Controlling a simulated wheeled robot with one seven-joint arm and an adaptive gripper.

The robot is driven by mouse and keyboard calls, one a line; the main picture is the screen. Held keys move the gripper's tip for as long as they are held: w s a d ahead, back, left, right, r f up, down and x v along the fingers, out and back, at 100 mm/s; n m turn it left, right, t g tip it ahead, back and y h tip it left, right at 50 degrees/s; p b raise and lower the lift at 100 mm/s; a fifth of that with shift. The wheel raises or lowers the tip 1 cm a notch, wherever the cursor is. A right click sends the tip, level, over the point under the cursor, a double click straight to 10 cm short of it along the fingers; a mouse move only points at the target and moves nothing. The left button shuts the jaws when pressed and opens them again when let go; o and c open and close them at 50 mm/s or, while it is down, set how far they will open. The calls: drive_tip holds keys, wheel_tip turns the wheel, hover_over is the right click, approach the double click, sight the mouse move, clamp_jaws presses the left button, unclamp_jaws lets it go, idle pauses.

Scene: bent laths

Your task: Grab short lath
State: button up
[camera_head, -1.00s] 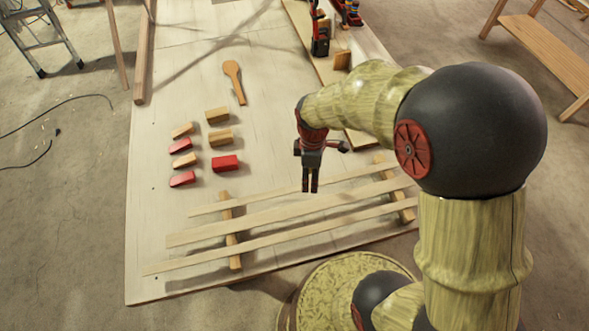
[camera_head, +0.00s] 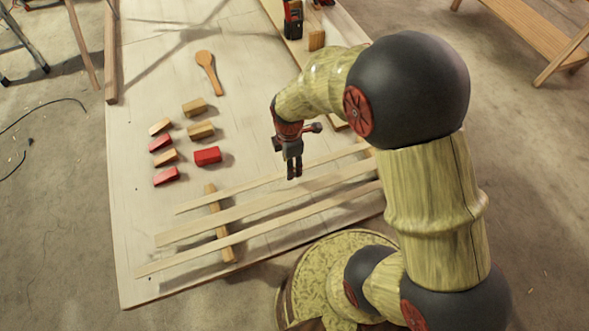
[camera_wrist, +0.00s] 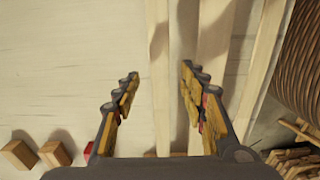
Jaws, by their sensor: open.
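Three pale laths lie side by side across wooden supports. The short lath (camera_head: 230,193) is the farthest from my base; it is the left lath (camera_wrist: 158,60) in the wrist view. The middle lath (camera_head: 225,219) and the long near lath (camera_head: 225,242) lie in front of it. My gripper (camera_head: 294,178) points down over the short lath, right of its middle. In the wrist view my gripper (camera_wrist: 158,85) is open, with the short lath running between its fingers. Whether the fingertips reach down beside it I cannot tell.
A cross support (camera_head: 219,222) carries the laths' left part; my arm hides their right ends. Red blocks (camera_head: 207,156) and wooden blocks (camera_head: 201,130) lie at the left, with a wooden paddle (camera_head: 208,70) behind. The board (camera_head: 140,210) is clear left of the laths.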

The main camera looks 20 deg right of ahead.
drive_tip(key=shift+f, duration=0.95)
drive_tip(key=shift+c, duration=0.4)
clamp_jaws()
